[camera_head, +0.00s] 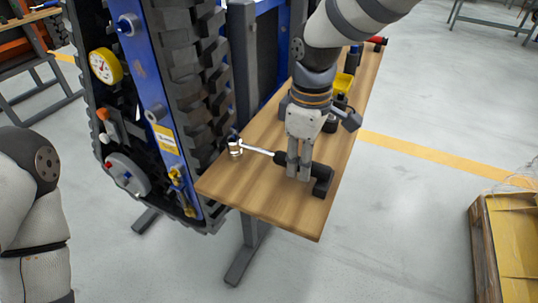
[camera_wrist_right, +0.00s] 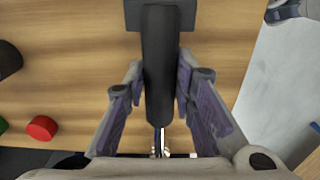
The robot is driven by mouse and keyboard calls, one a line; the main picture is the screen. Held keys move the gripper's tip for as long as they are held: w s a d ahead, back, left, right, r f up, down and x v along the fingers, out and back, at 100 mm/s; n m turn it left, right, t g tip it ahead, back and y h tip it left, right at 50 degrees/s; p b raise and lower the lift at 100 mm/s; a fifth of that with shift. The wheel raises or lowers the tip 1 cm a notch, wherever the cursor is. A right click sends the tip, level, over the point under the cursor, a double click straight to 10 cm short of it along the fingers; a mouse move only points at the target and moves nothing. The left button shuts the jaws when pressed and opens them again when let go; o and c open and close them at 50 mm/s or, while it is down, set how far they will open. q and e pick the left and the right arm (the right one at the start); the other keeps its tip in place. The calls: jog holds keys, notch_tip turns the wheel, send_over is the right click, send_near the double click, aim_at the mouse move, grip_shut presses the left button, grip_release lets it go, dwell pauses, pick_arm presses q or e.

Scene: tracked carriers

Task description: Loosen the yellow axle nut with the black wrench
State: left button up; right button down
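The wrench with a black handle (camera_head: 280,157), a bright metal shaft and a metal head (camera_head: 235,147) lies along the wooden table, its head at the left edge. My right gripper (camera_head: 298,176) points down over its handle. In the right wrist view the handle (camera_wrist_right: 160,75) runs between the two fingers (camera_wrist_right: 162,100), which stand apart with small gaps beside it. I cannot clearly make out the yellow axle nut; small yellow fittings (camera_head: 178,178) show low on the tracked carrier (camera_head: 155,95). My left arm shows at the left edge; its gripper is outside the view.
The wooden table (camera_head: 270,205) stands right beside the track. A red cylinder (camera_wrist_right: 42,128) and a green one show in the wrist view. A yellow crate (camera_head: 515,240) is at lower right.

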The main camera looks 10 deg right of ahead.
jog(key=shift+r+p, duration=0.55)
jog(key=shift+r, duration=3.05)
pick_arm(q)
jog(key=shift+w+r+t, duration=0.5)
jog(key=shift+w+r, duration=0.55)
jog(key=shift+w, duration=0.1)
pick_arm(e)
jog(key=shift+f, duration=0.1)
